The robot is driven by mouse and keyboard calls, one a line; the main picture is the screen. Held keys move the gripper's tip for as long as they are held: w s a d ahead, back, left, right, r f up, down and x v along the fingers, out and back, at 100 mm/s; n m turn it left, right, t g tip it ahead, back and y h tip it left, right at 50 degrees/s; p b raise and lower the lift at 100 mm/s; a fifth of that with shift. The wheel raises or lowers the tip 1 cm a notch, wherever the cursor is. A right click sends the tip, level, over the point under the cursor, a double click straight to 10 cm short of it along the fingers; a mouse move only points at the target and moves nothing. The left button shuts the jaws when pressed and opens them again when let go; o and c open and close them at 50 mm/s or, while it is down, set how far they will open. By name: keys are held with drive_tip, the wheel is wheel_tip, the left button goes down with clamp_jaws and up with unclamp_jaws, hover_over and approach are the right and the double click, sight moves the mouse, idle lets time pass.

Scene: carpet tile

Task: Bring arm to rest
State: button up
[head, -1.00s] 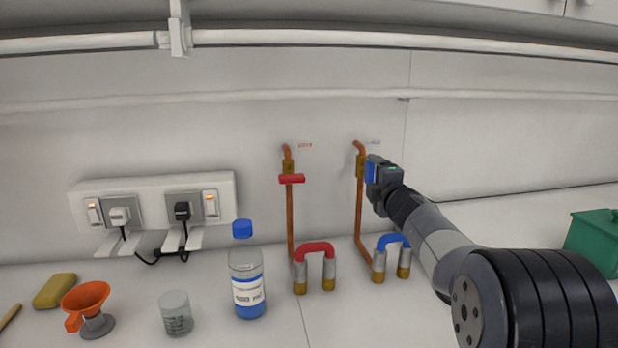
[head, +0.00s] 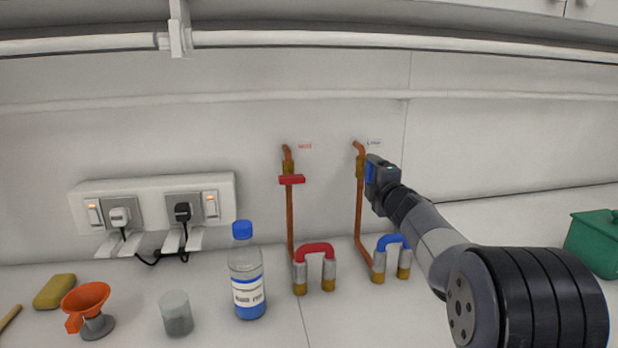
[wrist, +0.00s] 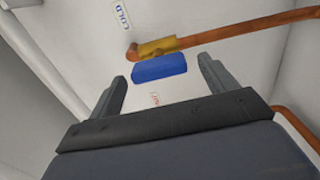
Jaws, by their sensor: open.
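My gripper (head: 372,172) is raised in front of the wall at the right-hand copper pipe (head: 360,215). In the wrist view my gripper (wrist: 160,92) is open, its two fingers spread apart on either side of a blue valve handle (wrist: 158,68). The handle lies just beyond the fingertips and the fingers do not touch it. It sits beside a brass valve body (wrist: 157,46) on the pipe. A label reading COLD (wrist: 121,17) is on the wall near it. In the head view the gripper covers part of the blue handle.
A red-handled valve (head: 291,180) is on the left pipe. Red (head: 314,248) and blue (head: 391,241) U-shaped fittings, a bottle (head: 246,285), a beaker (head: 176,314), an orange funnel (head: 86,297) and a sponge (head: 55,291) stand on the counter. A green box (head: 596,243) is at right.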

drive_tip(key=w, duration=0.2)
drive_tip(key=shift+w+a+r+p, duration=0.1)
drive_tip(key=shift+w+a+p, duration=0.2)
drive_tip(key=shift+w+a, duration=0.05)
drive_tip(key=m+p, duration=0.2)
drive_tip(key=m, duration=0.1)
drive_tip(key=shift+s+d+r+m, duration=0.1)
drive_tip(key=shift+s+r+m, duration=0.1)
drive_tip(key=shift+m, duration=0.1)
drive_tip(key=m+p, duration=0.3)
drive_tip(key=m, duration=0.3)
drive_tip(key=shift+r, duration=0.1)
drive_tip(key=m+p, duration=0.3)
drive_tip(key=m, duration=0.1)
drive_tip(key=shift+w+d+p, duration=0.1)
drive_tip(key=shift+p, duration=0.3)
drive_tip(key=m+p, duration=0.2)
drive_tip(key=shift+m, duration=0.3)
drive_tip(key=shift+m+p, duration=0.9)
